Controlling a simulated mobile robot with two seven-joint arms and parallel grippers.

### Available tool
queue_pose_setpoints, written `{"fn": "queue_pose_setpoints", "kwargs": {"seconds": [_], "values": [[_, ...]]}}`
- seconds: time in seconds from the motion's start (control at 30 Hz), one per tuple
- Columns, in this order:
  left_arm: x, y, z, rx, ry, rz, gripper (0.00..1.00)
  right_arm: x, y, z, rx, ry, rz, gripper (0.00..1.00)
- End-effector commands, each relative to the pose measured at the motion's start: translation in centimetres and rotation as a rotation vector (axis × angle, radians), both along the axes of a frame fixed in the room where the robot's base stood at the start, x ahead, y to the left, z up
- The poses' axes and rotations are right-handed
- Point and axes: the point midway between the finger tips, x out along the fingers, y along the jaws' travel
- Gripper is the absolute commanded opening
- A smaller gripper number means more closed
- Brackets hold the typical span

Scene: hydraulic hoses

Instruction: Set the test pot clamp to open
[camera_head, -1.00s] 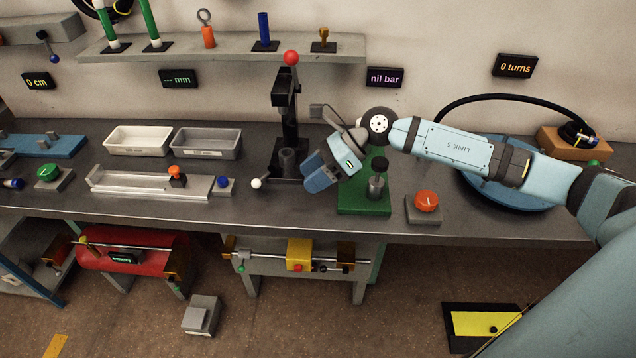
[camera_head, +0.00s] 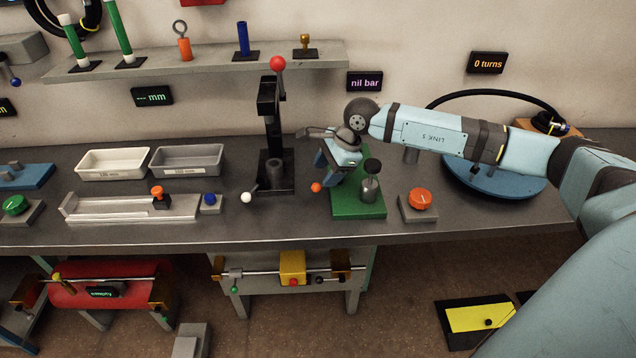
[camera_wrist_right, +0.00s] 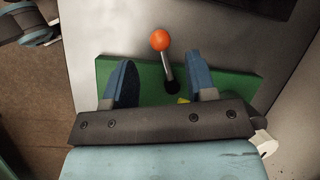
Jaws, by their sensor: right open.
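The test pot stands on a green base plate (camera_head: 345,208) on the bench, with a metal body (camera_head: 369,190) and a black knob (camera_head: 372,166). A lever with an orange ball, likely the clamp handle (camera_head: 316,187), shows at the plate's left edge. My right gripper (camera_head: 330,172) points down over the plate's back left part. In the right wrist view, its blue fingers (camera_wrist_right: 162,78) are apart and empty. The lever's dark foot lies between them in that picture, and its orange ball (camera_wrist_right: 160,40) shows beyond the fingertips. I cannot tell any contact. My left gripper is not in view.
A black press with a red ball (camera_head: 278,63) stands just left of the gripper. A sign (camera_head: 365,81) reads "nil bar".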

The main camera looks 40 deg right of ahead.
Motion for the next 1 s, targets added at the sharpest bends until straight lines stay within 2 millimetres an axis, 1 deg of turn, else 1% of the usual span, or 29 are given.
{"fn": "queue_pose_setpoints", "kwargs": {"seconds": [0.03,0.1,0.2,0.3,0.43,0.67,0.7,0.77,0.8,0.87,0.9,1.0], "values": [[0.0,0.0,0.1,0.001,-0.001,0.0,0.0,0.3,0.5,-0.9,0.003,0.003,0.001,0.51],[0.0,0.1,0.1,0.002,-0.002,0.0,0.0,0.6,0.8,-2.0,0.002,0.001,0.0,0.51],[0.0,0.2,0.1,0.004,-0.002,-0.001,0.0,0.9,1.3,-3.3,0.002,0.002,0.0,0.51],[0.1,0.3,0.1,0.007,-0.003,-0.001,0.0,1.2,1.6,-4.1,0.001,0.001,0.001,0.51],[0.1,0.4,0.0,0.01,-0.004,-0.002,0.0,1.3,1.7,-4.6,0.001,0.0,0.0,0.51],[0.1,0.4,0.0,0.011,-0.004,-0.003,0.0,1.3,1.7,-4.6,0.001,0.0,0.0,0.51],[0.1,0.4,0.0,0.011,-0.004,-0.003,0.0,1.3,1.7,-4.6,0.001,0.0,0.0,0.47],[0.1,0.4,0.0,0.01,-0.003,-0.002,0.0,1.3,1.7,-4.6,0.001,0.0,0.0,0.33],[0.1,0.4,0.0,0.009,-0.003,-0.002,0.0,1.3,1.7,-4.6,0.001,0.0,0.0,0.24],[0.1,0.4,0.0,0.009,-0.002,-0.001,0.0,1.3,1.7,-4.6,0.001,0.0,0.0,0.1],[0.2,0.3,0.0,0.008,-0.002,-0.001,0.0,1.3,1.7,-4.6,0.001,0.0,0.0,0.01],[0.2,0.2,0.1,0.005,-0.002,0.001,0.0,1.3,1.7,-4.6,0.001,0.0,0.0,0.0]]}}
